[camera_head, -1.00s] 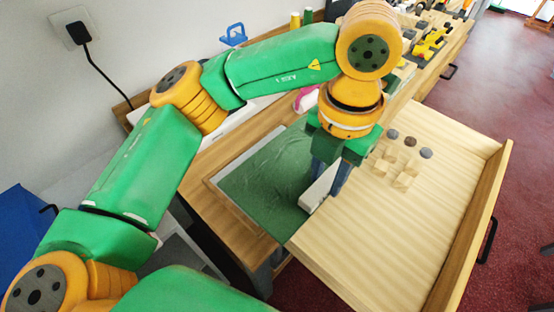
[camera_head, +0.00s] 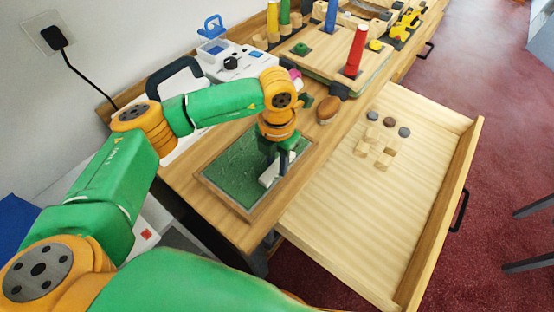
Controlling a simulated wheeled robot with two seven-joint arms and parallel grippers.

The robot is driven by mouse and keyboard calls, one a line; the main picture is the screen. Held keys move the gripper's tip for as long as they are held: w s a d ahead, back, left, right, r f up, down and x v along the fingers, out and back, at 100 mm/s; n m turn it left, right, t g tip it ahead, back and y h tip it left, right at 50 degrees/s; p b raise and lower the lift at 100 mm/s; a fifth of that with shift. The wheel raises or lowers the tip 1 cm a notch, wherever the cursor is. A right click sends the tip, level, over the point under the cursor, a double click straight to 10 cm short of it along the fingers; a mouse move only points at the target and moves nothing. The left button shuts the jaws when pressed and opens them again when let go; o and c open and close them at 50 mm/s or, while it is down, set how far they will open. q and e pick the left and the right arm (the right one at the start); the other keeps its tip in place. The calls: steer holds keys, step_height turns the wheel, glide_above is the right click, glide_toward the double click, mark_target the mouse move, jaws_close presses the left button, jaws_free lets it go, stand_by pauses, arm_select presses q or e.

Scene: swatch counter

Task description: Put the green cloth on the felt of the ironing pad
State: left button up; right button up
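The green cloth (camera_head: 236,180) is a dark, slightly wrinkled sheet. It lies spread within the wooden rim of the ironing pad (camera_head: 249,214) and hides most of the felt. My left gripper (camera_head: 281,176) points down over the right side of the cloth, with its dark fingers beside a small white bar (camera_head: 268,173). The finger gap is partly hidden, so I cannot tell whether the fingers grip the bar or the cloth edge. My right gripper is out of view.
An open wooden drawer (camera_head: 350,215) holds several small blocks and discs. Behind the pad stand a brown, rounded object (camera_head: 328,109), a red post (camera_head: 356,50) and a white device with a black knob (camera_head: 236,66). A wall is at the left.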

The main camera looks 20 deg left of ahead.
arm_select(q)
steer(key=o, duration=0.4)
steer(key=shift+r, duration=0.5)
step_height(320, 180, up, 11)
steer(key=b, duration=0.2)
steer(key=shift+r, duration=0.2)
